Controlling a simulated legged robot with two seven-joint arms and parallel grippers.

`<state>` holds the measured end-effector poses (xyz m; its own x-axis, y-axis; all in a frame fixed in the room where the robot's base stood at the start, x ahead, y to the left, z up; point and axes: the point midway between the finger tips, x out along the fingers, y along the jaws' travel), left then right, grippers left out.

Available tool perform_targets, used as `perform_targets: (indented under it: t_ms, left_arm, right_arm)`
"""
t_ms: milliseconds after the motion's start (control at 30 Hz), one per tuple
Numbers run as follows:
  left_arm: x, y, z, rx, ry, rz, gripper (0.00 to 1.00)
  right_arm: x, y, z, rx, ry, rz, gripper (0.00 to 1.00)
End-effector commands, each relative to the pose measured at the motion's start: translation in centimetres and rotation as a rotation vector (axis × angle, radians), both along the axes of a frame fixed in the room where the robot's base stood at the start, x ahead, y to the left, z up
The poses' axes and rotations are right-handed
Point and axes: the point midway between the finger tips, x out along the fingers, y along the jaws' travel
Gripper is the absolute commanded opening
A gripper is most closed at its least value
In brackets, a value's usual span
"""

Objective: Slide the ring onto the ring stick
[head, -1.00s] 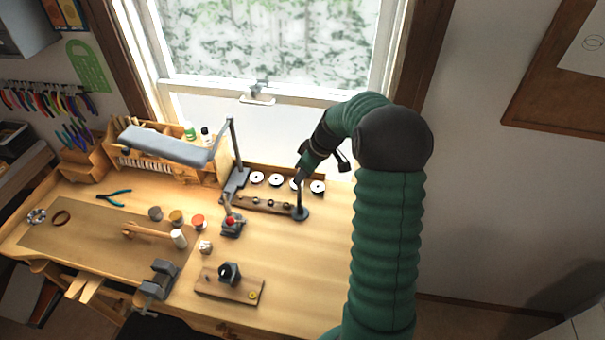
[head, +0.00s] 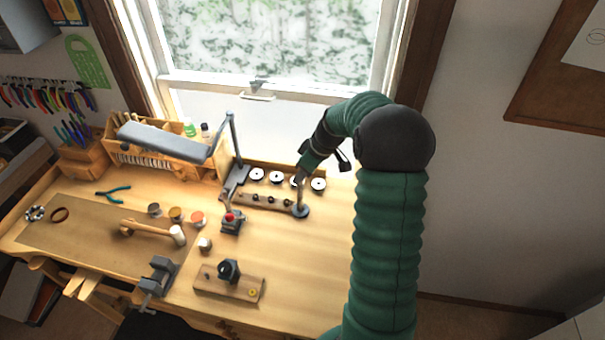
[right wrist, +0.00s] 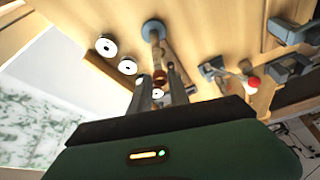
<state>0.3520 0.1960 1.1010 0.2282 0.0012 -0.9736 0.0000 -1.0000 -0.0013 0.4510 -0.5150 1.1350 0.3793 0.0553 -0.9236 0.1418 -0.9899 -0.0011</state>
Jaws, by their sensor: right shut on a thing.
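The ring stick, a grey upright post on a round base (head: 300,211), stands on the bench near its back right part. It also shows in the right wrist view (right wrist: 153,32), with its post pointing toward my fingers. My right gripper (right wrist: 160,86) is shut on a small copper-brown ring (right wrist: 160,77) at its fingertips. The ring is at or very near the top of the post; I cannot tell whether it is around it. In the head view my right gripper (head: 300,179) is just above the stick, and the ring is too small to make out. My left gripper is not in view.
Several white discs (head: 257,174) stand behind the stick, with a wooden strip of small pieces (head: 263,201) to its left. A lamp (head: 165,141), a red-topped tool (head: 231,220) and a wooden block (head: 228,284) are farther left. The bench right of the stick is clear.

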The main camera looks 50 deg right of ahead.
Motion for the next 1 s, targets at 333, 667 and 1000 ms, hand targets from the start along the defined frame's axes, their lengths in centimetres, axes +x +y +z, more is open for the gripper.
perform_targets:
  t_ms: [333,667,1000]
  left_arm:
    - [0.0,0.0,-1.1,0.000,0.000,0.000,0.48]
    - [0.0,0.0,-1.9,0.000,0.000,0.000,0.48]
    - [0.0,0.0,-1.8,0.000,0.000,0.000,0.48]
  right_arm:
    - [0.0,0.0,-1.2,0.000,0.000,0.000,0.00]
    - [0.0,0.0,-2.1,0.000,0.000,0.000,0.00]
    - [0.0,0.0,-2.0,0.000,0.000,0.000,0.37]
